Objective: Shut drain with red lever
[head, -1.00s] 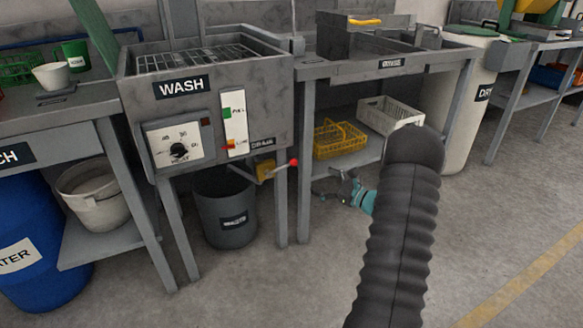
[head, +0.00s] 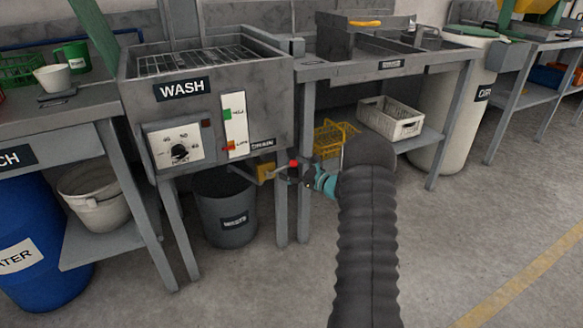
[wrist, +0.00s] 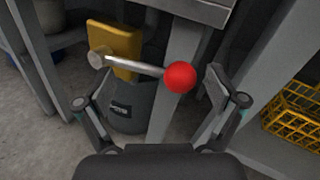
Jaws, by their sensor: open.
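The drain lever is a metal rod with a red ball knob (wrist: 181,77), reaching out from a yellow valve block (wrist: 116,47) under the wash tank (head: 205,90). In the wrist view the rod runs nearly level, with the ball at its right end. My gripper (wrist: 160,112) is open, with a finger on each side of the picture, and the ball appears between them, nearer the right finger. I cannot tell whether either finger touches it. In the head view my gripper (head: 296,177) is at the red knob (head: 294,164) and partly hides the rod.
A grey waste bin (head: 226,205) stands under the tank. Table legs (head: 282,205) rise close behind the lever. A yellow basket (head: 331,138) and a white crate (head: 390,118) sit on the shelf to the right. The floor in front is clear.

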